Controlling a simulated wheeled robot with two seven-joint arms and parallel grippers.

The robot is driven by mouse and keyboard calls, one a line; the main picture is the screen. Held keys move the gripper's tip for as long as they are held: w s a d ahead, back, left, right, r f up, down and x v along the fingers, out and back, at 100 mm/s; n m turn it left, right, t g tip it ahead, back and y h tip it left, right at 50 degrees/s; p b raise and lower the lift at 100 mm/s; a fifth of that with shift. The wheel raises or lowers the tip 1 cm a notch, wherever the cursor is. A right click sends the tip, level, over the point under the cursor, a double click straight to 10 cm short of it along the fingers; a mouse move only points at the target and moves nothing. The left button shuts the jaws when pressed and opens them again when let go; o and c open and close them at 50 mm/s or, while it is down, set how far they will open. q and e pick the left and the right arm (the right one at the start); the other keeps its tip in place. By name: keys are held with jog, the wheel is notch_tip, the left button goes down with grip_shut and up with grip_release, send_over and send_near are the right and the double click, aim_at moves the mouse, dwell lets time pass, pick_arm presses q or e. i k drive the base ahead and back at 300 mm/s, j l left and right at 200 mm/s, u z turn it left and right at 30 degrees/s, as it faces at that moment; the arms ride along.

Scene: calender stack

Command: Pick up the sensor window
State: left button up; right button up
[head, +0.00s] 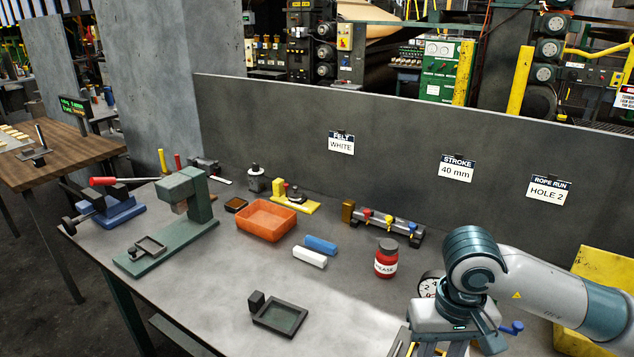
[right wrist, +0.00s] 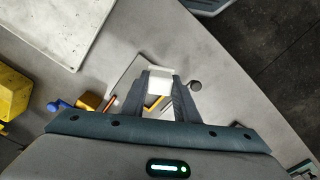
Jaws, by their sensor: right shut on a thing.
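My right gripper (right wrist: 160,90) is shut on a small pale, whitish block-like piece in the right wrist view, which I take to be the sensor window (right wrist: 160,78). The piece sits between the two fingertips, and its lower part is partly hidden by the fingers. In the head view, my right arm comes in from the right and its gripper points down at the bottom edge, where the fingertips and the held piece are cut off or hidden. My left gripper does not show.
On the grey bench stand a dark shallow frame (head: 262,318), a red grease jar (head: 386,262), an orange tray (head: 245,222), blue (head: 320,244) and white (head: 309,257) rolls, and a green press (head: 150,252). A gauge (head: 427,287) stands by my right arm.

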aim_at(283, 318)
jog(key=j+z, duration=0.25)
jog(key=j, duration=0.3)
jog(key=j+z, duration=0.25)
jog(key=j, duration=0.35)
jog(key=k+j+z, duration=0.1)
jog(key=j+z, duration=0.15)
jog(key=j, duration=0.25)
jog(key=k+j+z, duration=0.1)
jog(key=j+z, duration=0.15)
jog(key=j, duration=0.5)
jog(key=i, duration=0.45)
jog(key=k, duration=0.5)
jog(key=z, duration=0.05)
